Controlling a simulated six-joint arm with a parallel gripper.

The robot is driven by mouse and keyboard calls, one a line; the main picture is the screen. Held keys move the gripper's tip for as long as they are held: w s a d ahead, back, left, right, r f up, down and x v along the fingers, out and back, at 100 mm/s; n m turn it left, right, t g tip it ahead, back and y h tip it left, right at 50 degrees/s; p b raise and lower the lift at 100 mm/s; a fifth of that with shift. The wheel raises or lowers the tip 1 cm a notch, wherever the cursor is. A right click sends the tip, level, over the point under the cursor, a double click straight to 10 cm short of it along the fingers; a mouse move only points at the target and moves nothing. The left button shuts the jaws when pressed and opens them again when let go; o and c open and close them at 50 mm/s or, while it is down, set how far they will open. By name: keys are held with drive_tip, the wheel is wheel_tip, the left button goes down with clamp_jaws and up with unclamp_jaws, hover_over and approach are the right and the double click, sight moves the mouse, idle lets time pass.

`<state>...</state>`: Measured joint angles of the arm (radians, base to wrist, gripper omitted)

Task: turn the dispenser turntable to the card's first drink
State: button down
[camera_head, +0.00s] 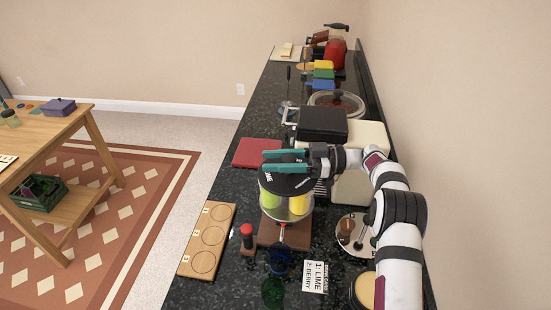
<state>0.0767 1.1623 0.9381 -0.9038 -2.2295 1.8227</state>
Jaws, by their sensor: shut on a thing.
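The drink dispenser stands on a wooden base (292,238) on the dark counter. Its turntable (288,184) has a black top with white lettering, partly covered, ending in "ME". Below the top, a yellow-green container (271,203) and a yellow container (294,205) face the camera; the far side is hidden. A white card (315,277) at the front reads "1: LIME" and "2: BERRY". My gripper (268,161), with teal fingers, reaches in from the right over the turntable top. It is shut on the turntable's upper part; the exact grip is hard to see.
A wooden board (208,240) with numbered rings lies at left. A red-topped item (247,235), a blue glass (280,262) and a green glass (272,292) stand near the dispenser. A red board (258,152) and black-topped appliance (322,124) sit behind; a round tray (347,232) lies right.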

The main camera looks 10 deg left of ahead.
drive_tip(key=shift+s+n+g, duration=0.1)
drive_tip(key=shift+n+g, duration=0.2)
drive_tip(key=shift+g, duration=0.1)
drive_tip(key=shift+c, duration=2.1)
unclamp_jaws()
drive_tip(key=shift+d, duration=0.1)
drive_tip(key=v, duration=0.7)
drive_tip(key=shift+d+r, duration=0.1)
drive_tip(key=shift+d, duration=0.1)
